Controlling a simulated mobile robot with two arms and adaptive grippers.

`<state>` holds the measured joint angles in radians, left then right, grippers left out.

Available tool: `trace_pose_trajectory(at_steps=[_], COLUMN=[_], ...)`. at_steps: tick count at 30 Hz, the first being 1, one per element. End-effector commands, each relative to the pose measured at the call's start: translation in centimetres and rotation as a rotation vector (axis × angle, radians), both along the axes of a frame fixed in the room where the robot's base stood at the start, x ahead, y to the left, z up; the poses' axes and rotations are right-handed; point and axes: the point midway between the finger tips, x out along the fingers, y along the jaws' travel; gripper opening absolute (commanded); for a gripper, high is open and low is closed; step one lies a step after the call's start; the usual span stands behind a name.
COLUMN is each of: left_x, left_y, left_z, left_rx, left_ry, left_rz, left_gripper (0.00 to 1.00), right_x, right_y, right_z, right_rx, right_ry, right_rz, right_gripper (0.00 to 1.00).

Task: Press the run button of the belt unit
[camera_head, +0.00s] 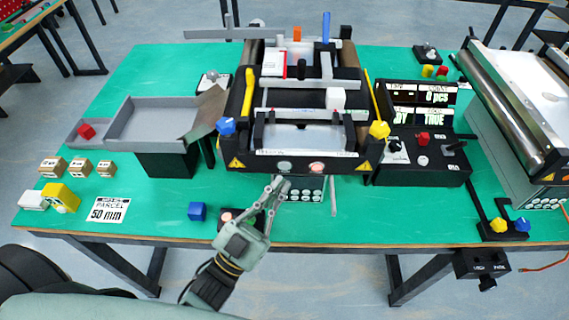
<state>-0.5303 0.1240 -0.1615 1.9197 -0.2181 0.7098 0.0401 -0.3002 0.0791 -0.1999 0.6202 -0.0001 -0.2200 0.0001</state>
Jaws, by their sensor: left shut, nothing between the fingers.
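The belt unit (246,154) stands in the middle of the green table, black with yellow warning triangles on its front. Two round buttons sit on its front face: a pale grey-green one (284,166) and an orange-red one (316,167). Their labels are too small to read, so I cannot tell from lettering which is run. My left gripper (277,183) is shut and empty, reaching up from the lower left. Its fingertips are just below the pale button; I cannot tell whether they touch the unit. My right gripper is not in view.
A black control box (422,172) with a display stands right of the unit. A large roller conveyor (515,110) fills the right.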

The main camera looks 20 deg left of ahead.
Motion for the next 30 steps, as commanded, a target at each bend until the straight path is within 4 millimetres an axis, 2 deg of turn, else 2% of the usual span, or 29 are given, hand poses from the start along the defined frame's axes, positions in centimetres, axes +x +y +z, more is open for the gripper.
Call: trace_pose_trajectory(at_steps=[6, 10, 30], left_x=[-2.1, -2.7, -2.7], left_y=[-0.6, -0.8, -0.8], left_z=[0.1, 0.1, 0.1], left_rx=[-0.001, -0.001, 0.0], left_ry=[0.002, -0.001, -0.002], left_rz=[-0.001, 0.001, 0.0], left_gripper=[0.0, 0.0, 0.0], right_x=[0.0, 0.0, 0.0], right_y=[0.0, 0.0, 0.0], right_z=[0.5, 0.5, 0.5], right_rx=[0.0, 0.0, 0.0], right_ry=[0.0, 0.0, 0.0], right_rz=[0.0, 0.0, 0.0], right_gripper=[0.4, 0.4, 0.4])
